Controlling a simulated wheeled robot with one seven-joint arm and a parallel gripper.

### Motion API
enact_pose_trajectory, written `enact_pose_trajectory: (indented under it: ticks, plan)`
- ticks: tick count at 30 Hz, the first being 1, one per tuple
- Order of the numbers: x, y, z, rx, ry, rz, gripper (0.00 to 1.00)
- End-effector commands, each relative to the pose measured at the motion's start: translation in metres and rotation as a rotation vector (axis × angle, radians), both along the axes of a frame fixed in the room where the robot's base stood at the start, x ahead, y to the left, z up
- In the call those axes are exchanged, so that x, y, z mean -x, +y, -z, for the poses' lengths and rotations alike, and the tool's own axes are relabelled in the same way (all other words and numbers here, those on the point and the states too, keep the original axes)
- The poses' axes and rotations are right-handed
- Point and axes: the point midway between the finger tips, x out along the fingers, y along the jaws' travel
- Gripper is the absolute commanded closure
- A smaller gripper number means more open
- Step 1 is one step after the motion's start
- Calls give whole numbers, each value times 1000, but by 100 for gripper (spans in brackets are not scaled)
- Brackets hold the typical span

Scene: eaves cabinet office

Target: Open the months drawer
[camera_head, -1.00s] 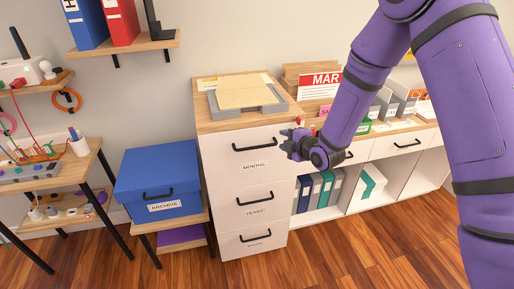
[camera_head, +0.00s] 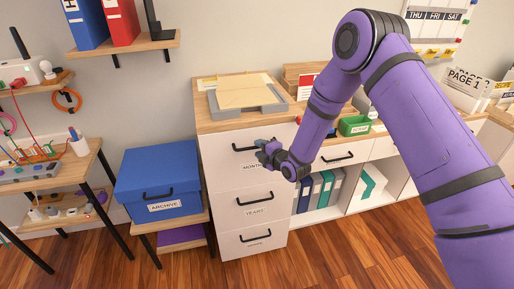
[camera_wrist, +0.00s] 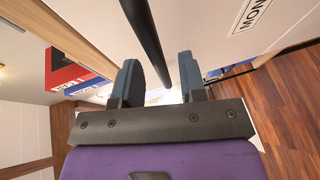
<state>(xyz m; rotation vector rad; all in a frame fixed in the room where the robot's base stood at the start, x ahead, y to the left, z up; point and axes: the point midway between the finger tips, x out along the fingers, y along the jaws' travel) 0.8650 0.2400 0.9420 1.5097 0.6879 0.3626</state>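The months drawer (camera_head: 222,160) is the top drawer of the white cabinet and is shut. Its black bar handle (camera_head: 238,149) is partly hidden by my gripper (camera_head: 262,153). My gripper is at the right part of the handle, in front of the drawer. In the wrist view my gripper (camera_wrist: 160,80) has its two fingers apart, and the black handle (camera_wrist: 143,35) runs between them in the picture. Neither finger is seen clamped on it. The drawer's label (camera_wrist: 250,14) shows only in part there.
Below are the years drawer (camera_head: 233,207) and a bottom drawer (camera_head: 250,246), both shut. A paper tray (camera_head: 276,106) sits on the cabinet top. The blue archive box (camera_head: 165,178) stands to the left. The wooden floor (camera_head: 330,262) in front is clear.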

Motion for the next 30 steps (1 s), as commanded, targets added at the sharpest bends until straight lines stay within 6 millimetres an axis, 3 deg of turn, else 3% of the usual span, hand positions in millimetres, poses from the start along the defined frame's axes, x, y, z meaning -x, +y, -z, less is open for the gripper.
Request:
enact_pose_trajectory:
  ticks: [6, 16, 21, 30]
  plan:
    - [-15, 12, 4, -1, 1, 0, 62]
    - [-17, 14, 4, -1, 1, 0, 62]
    - [-17, 14, 4, -1, 1, 0, 98]
    - [-17, 14, 4, 0, 1, 0, 100]
